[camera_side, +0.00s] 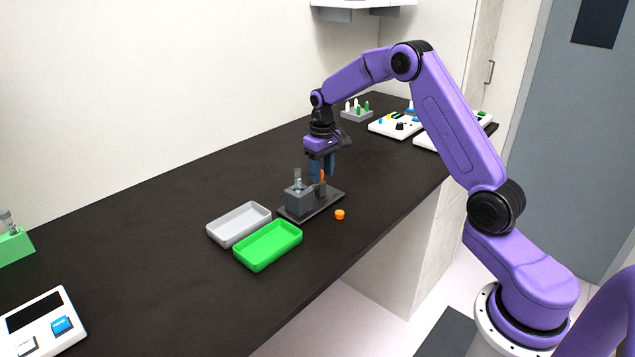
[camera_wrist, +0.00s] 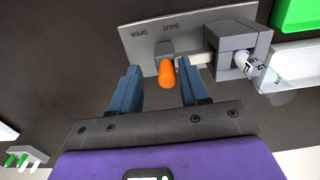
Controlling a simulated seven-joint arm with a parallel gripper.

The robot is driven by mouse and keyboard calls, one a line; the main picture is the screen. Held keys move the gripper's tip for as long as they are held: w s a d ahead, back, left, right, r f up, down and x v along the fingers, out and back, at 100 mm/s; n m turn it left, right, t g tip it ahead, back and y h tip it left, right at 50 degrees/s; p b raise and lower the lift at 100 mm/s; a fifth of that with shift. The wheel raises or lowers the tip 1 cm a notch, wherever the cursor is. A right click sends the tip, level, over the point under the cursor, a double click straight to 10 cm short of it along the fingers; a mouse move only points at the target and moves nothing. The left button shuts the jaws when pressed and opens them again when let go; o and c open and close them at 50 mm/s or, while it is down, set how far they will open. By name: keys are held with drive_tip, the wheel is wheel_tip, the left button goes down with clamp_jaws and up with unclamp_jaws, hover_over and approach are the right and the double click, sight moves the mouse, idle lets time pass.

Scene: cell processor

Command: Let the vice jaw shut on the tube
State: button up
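The vice is a grey block (camera_wrist: 232,48) on a dark base plate (camera_side: 330,203), seen mid-table in the side view. A clear tube (camera_side: 298,176) stands upright in it; its top shows in the wrist view (camera_wrist: 252,66). An orange-tipped lever (camera_wrist: 167,73) rises from the plate beside SHUT and OPEN lettering; I cannot tell which word it is set at. A pale rod runs from the lever's side to the block. My gripper (camera_wrist: 162,80) points down over the lever, blue fingers apart on either side of the orange tip, with gaps visible. The jaw's contact with the tube is unclear.
A rack (camera_side: 356,115) and white panels (camera_side: 396,129) stand at the back. The table behind the vice is clear.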

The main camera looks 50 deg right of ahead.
drive_tip(key=shift+a+r, duration=0.1)
drive_tip(key=shift+r, duration=2.9)
drive_tip(key=shift+a+r, duration=0.15)
drive_tip(key=shift+a, duration=0.15)
drive_tip(key=s+a+r+n, duration=0.2)
drive_tip(key=s+a+n, duration=0.1)
drive_tip(key=s+a, duration=0.55)
drive_tip(key=s+a+r+n, duration=0.2)
drive_tip(key=s+a+n, duration=0.1)
drive_tip(key=s+a, duration=0.55)
drive_tip(key=s+f+n, duration=0.2)
drive_tip(key=s+n, duration=0.4)
drive_tip(key=s, duration=1.6)
drive_tip(key=shift+s+d+f+n, duration=0.15)
drive_tip(key=shift+s+f+n, duration=0.15)
drive_tip(key=shift+s+f, duration=0.05)
